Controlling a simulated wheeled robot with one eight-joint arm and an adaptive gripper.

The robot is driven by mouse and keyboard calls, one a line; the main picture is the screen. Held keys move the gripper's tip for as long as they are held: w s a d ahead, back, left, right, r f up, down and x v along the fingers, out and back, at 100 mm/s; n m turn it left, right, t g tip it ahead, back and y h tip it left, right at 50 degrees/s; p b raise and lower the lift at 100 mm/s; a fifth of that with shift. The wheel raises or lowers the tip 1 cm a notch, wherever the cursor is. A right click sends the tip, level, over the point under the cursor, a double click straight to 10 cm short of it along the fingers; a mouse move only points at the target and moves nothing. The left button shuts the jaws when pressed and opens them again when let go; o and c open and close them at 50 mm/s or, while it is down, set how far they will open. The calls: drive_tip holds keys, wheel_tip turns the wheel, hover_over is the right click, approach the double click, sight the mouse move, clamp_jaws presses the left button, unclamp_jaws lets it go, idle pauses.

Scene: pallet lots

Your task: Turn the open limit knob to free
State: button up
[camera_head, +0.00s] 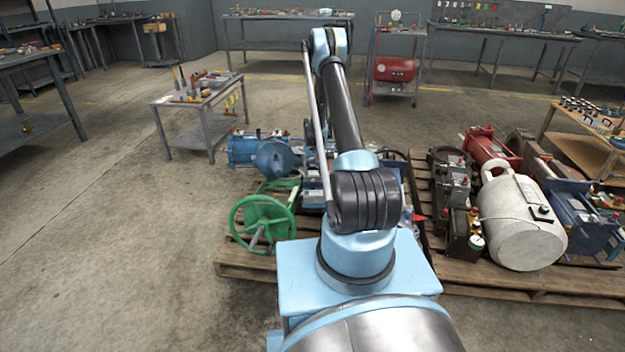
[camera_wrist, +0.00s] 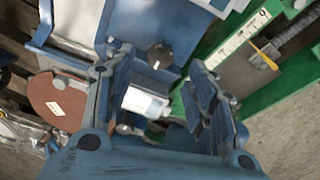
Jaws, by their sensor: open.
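In the wrist view, a small dark round knob (camera_wrist: 160,55) stands on a blue housing (camera_wrist: 150,22). I take it for the open limit knob, but no wording or setting is readable. My gripper (camera_wrist: 161,72) is open, with its two blue-grey fingers left and right of the knob's line. The fingers look apart from the knob, with nothing gripped between them. A pale block (camera_wrist: 146,102) shows between the fingers, nearer the palm. In the head view my arm hides the gripper and the knob.
A green frame with a white scale strip (camera_wrist: 236,42) and a yellow pointer (camera_wrist: 265,54) lies right. A brown disc (camera_wrist: 57,99) lies left. In the head view a green handwheel (camera_head: 263,222) and a white tank (camera_head: 521,222) stand on pallets. The left floor is clear.

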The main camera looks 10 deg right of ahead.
wheel_tip(320, 180, up, 7)
drive_tip(key=shift+f, duration=0.2)
idle(0.4)
wheel_tip(320, 180, up, 20)
hover_over(313, 180)
drive_tip(key=s, duration=1)
drive_tip(key=s+r+t, duration=0.1)
drive_tip(key=s+r, duration=1.1)
drive_tip(key=s, duration=0.1)
drive_tip(key=s+r, duration=0.3)
drive_tip(key=s, duration=1.5)
drive_tip(key=s+f, duration=0.3)
drive_tip(key=s, duration=0.5)
drive_tip(key=s+f+t, duration=0.1)
drive_tip(key=s+f, duration=0.2)
drive_tip(key=s, duration=0.4)
drive_tip(key=shift+s+f+m, duration=0.3)
drive_tip(key=shift+s+m, duration=0.1)
